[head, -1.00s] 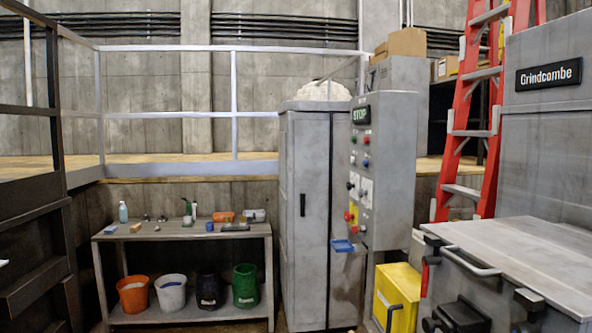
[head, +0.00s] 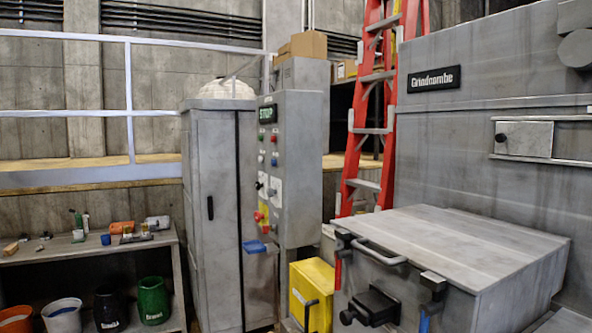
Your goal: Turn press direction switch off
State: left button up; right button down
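The grey control panel (head: 297,165) stands in the middle of the head view, beside a tall grey cabinet (head: 214,220). Neither of my grippers is in view.
The Grindcombe machine (head: 470,120) and its lidded grey box (head: 460,250) fill the right. A yellow bin (head: 312,290) stands below the panel. A red ladder (head: 372,120) leans behind. A workbench (head: 90,246) with buckets is at left. A blue tray (head: 254,246) juts out below the panel's controls.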

aim_at(258, 185)
jog(key=z, duration=0.25)
jog(key=i+j+z, duration=0.65)
jog(key=j, duration=0.25)
jog(key=i+j+z, duration=0.2)
jog(key=j, duration=0.15)
jog(key=j+z, duration=0.2)
jog(key=j, duration=0.15)
jog(key=i, duration=0.05)
